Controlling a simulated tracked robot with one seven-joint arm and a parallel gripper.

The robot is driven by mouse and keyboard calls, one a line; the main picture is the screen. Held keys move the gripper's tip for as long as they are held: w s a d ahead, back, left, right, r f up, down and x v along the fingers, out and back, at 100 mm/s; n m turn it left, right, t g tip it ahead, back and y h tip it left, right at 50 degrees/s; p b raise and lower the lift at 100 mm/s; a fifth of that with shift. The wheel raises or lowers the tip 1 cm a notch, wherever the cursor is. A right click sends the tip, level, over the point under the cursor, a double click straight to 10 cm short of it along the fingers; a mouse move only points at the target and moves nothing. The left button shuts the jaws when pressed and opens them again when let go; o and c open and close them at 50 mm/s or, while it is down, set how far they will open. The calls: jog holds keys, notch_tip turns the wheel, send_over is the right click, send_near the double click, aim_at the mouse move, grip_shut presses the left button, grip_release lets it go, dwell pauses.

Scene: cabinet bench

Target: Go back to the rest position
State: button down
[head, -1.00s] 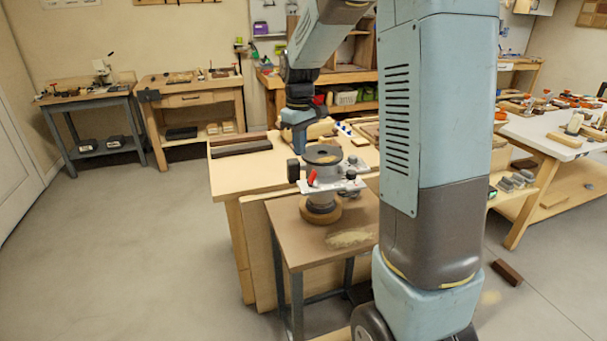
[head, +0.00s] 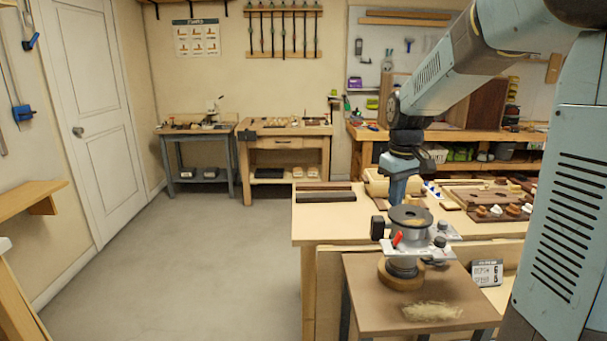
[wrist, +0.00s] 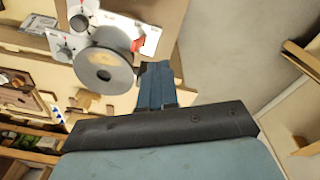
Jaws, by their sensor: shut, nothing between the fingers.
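My gripper (head: 398,188) points down in the head view, above the light wooden bench and just behind the router-like machine (head: 408,217). It is shut and empty. In the wrist view my gripper (wrist: 156,66) shows as blue closed fingers beyond the dark wrist edge. The machine's round grey top (wrist: 103,60) lies to the left of the fingers there. I cannot tell whether the fingers touch anything.
The machine stands on a small brown table (head: 375,295) with a pile of sawdust (head: 432,311). A dark wood strip (head: 326,196) lies on the bench (head: 310,228). Two worktables stand at the back wall. The floor (head: 200,250) at left is clear.

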jog(key=s+r+m+t, duration=0.2)
jog(key=s, duration=0.9)
jog(key=s+r+m+t, duration=0.2)
jog(key=s+r+m, duration=0.1)
jog(key=s, duration=0.9)
jog(key=shift+s+a+r+t, duration=0.25)
jog(key=shift+s+a+t, duration=0.05)
